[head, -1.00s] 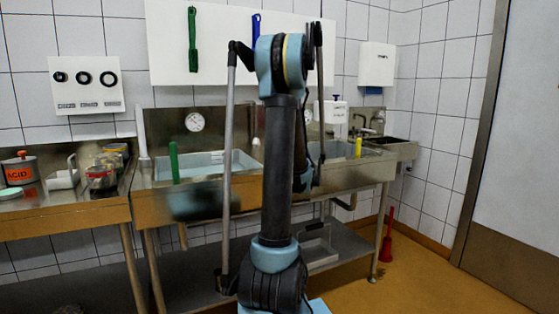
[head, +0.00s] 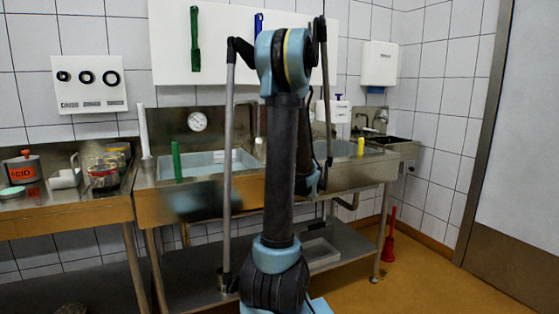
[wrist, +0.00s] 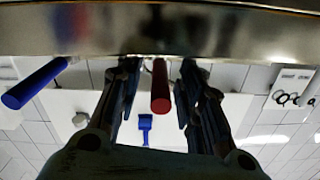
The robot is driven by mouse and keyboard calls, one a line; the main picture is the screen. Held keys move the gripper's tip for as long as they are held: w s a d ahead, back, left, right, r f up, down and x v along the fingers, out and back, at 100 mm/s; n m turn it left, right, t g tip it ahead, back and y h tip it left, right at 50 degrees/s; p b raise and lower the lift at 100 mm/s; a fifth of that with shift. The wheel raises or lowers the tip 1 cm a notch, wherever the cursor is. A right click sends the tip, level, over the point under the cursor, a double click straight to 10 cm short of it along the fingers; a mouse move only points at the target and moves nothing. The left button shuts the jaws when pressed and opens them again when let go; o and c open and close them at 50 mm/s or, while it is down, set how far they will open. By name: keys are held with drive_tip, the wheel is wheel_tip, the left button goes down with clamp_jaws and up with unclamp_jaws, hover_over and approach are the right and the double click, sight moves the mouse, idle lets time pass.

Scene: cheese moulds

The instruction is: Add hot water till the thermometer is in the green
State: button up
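A round white dial thermometer (head: 198,121) is on the steel backsplash above the left sink; its needle and any green zone are too small to read. The left sink basin (head: 240,158) looks pale inside, and I cannot tell the water level. In the wrist view a red handle (wrist: 160,86) points out between the two fingers of my gripper (wrist: 158,92), with gaps on both sides. The gripper is open. A blue handle (wrist: 34,83) sticks out to the left. In the head view my arm hides the gripper and both handles.
A green upright handle (head: 176,161) and a yellow one (head: 360,147) stand at the sink fronts. A left counter (head: 95,213) holds a red-topped acid container (head: 21,168) and jars. A red plunger-like object (head: 389,240) stands on the floor.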

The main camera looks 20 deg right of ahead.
drive_tip(key=s, duration=0.8)
drive_tip(key=shift+s+d, duration=0.15)
drive_tip(key=shift+d, duration=0.25)
idle(1.1)
drive_tip(key=s+a+f+n+g+y, duration=0.1)
drive_tip(key=s+a+f+g, duration=0.25)
drive_tip(key=a, duration=0.45)
drive_tip(key=s+a+f+n+g+y, duration=0.1)
drive_tip(key=s+a+f+g+y, duration=0.2)
drive_tip(key=a, duration=0.6)
drive_tip(key=s+a+f+g, duration=0.2)
drive_tip(key=s+a+g, duration=0.15)
drive_tip(key=a, duration=0.45)
drive_tip(key=s+f+g+h, duration=0.3)
drive_tip(key=s+f, duration=0.1)
drive_tip(key=s, duration=0.7)
drive_tip(key=s+f+g+h, duration=0.2)
drive_tip(key=s+f, duration=0.3)
drive_tip(key=s, duration=0.6)
drive_tip(key=shift+d+f+m+g+h, duration=0.2)
drive_tip(key=shift+m+g+h, duration=0.2)
